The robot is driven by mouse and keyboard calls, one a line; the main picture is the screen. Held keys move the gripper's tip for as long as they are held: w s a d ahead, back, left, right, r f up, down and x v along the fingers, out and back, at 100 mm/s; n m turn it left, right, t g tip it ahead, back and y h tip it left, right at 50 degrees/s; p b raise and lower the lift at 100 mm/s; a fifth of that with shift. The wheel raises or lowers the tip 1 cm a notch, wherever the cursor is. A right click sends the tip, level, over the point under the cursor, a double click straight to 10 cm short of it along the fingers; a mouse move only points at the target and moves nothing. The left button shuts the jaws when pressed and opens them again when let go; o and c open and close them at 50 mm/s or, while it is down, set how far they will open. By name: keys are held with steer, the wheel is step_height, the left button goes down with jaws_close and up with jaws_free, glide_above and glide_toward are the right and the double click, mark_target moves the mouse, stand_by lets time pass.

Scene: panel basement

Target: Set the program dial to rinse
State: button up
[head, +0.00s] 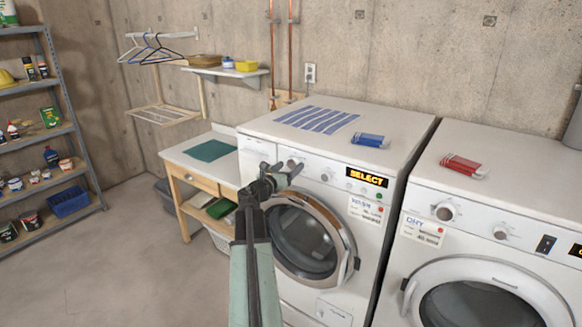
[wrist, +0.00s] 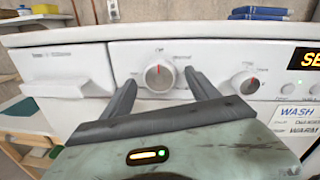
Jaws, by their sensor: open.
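The washer (head: 300,215) has a white control panel with two round dials. The left dial (wrist: 159,76) carries labels around it; its red mark points straight up at what looks like "Off". A label that looks like "Normal" is at its upper right; the others are too small to read. The right dial (wrist: 246,83) also shows in the head view (head: 326,176). My gripper (wrist: 163,84) is open and empty, in front of the left dial, with one finger to each side of it. I cannot tell whether it touches. In the head view my gripper (head: 284,170) partly covers this part of the panel.
The washer's orange display (head: 367,177) reads "SELECT". A detergent drawer (wrist: 66,75) lies left of the dials. The round door (head: 305,240) is below. A dryer (head: 490,220) stands to the right; open floor (head: 110,260) lies to the left.

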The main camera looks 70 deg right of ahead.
steer(key=shift+s+d, duration=0.15)
steer(key=shift+d, duration=0.5)
steer(key=c, duration=1.4)
steer(key=shift+o, duration=0.2)
